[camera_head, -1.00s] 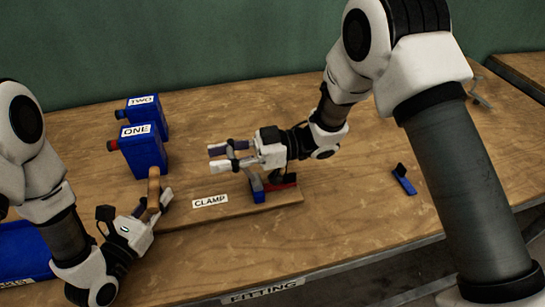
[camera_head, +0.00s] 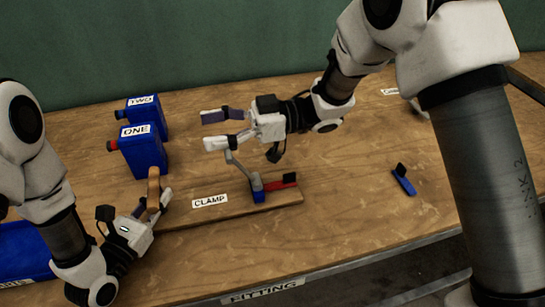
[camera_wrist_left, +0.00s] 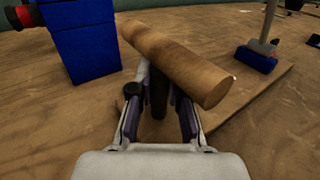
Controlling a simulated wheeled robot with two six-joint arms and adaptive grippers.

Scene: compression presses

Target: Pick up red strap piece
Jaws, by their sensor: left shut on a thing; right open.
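A red piece (camera_head: 282,182) with a dark end lies at the right side of the small blue block (camera_head: 257,188) on the clamp board (camera_head: 230,207). A grey lever (camera_head: 240,167) rises from that block to the upper left. My right gripper (camera_head: 205,130) is open and empty, above and left of the clamp, apart from the red piece. My left gripper (camera_head: 155,203) is shut on a brown wooden cylinder (camera_head: 153,182). The left wrist view shows the cylinder (camera_wrist_left: 180,62) across the fingers. It also shows the clamp's blue block (camera_wrist_left: 256,59).
Blue boxes labelled ONE (camera_head: 143,156) and TWO (camera_head: 150,113) stand behind the left gripper. A blue piece with a black end (camera_head: 403,180) lies on the table at right. A blue bin (camera_head: 22,250) is at the far left. The table's right front is clear.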

